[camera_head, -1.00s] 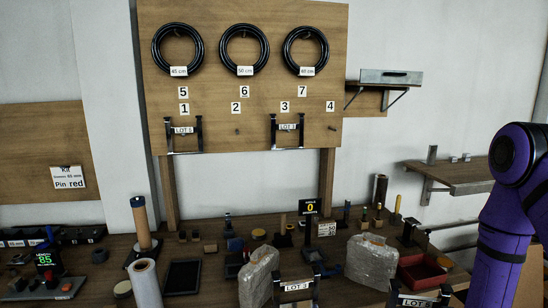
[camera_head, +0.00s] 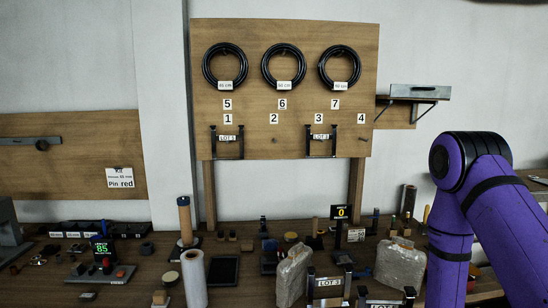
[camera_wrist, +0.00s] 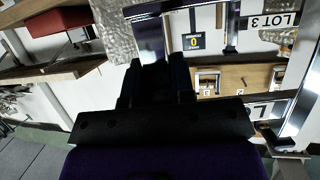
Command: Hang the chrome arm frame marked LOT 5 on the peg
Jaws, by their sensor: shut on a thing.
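My gripper (camera_wrist: 158,80) shows in the wrist view, shut on a shiny chrome bar (camera_wrist: 150,32) that looks like part of an arm frame; its label is not readable. In the head view the gripper is hidden. A frame labelled LOT 3 (camera_head: 328,286) stands on the bench, and LOT 3 also shows at the wrist view's upper right (camera_wrist: 280,21). Another frame (camera_head: 384,302) is cut off at the bottom of the head view. On the board, frames hang under 1 (camera_head: 227,141) and 3 (camera_head: 321,140). Peg 2 (camera_head: 275,141) and peg 4 (camera_head: 362,139) are bare.
Black hose coils (camera_head: 225,64) hang above the pegs. A bracket shelf (camera_head: 418,93) juts out right of the board.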

